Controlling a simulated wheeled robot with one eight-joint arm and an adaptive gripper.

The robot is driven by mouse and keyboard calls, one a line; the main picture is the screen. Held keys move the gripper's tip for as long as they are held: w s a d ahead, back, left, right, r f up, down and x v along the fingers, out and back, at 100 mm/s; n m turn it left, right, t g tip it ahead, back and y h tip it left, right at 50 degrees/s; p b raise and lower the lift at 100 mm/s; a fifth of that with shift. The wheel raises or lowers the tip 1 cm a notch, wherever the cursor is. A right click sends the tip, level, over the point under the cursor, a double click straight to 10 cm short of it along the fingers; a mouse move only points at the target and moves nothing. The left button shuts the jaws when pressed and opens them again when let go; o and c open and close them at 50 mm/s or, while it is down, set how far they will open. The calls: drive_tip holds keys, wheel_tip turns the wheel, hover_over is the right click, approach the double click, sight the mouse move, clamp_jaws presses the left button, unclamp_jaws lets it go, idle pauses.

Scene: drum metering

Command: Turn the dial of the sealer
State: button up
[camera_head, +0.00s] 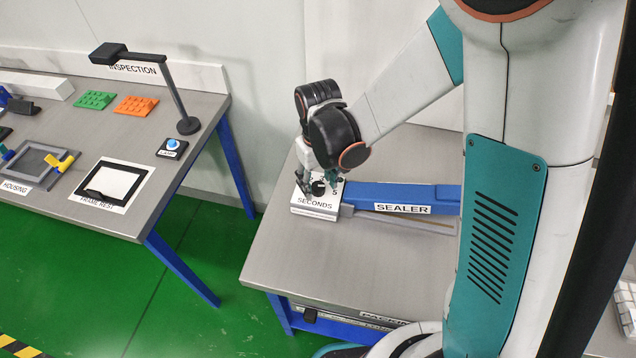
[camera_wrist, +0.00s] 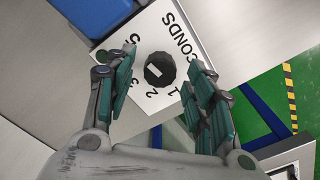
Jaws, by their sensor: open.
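The sealer (camera_head: 408,196) is a long blue bar with a white SEALER label, lying on the packing table. At its left end is a white box (camera_head: 315,211) marked SECONDS. In the wrist view the black round dial (camera_wrist: 159,69) with a white pointer mark sits on the white SECONDS plate (camera_wrist: 150,35), with numbers around it. My gripper (camera_wrist: 163,88) is open, with its teal-padded fingers on either side of the dial and a gap to each. In the head view my gripper (camera_head: 318,188) points down over the box and partly hides the dial.
The packing table (camera_head: 285,255) is bare in front of the sealer. To the left, across a green floor gap, an inspection table (camera_head: 130,140) holds a lamp (camera_head: 150,75), a blue button (camera_head: 172,147), a frame rest (camera_head: 113,185) and coloured parts. A wall stands close behind.

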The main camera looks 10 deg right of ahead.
drive_tip(key=shift+f, duration=0.35)
drive_tip(key=c, duration=1.1)
drive_tip(key=shift+n, duration=0.3)
drive_tip(key=n+b, duration=0.1)
drive_tip(key=n, duration=0.2)
drive_tip(key=shift+n+b, duration=0.55)
drive_tip(key=shift+n, duration=1.45)
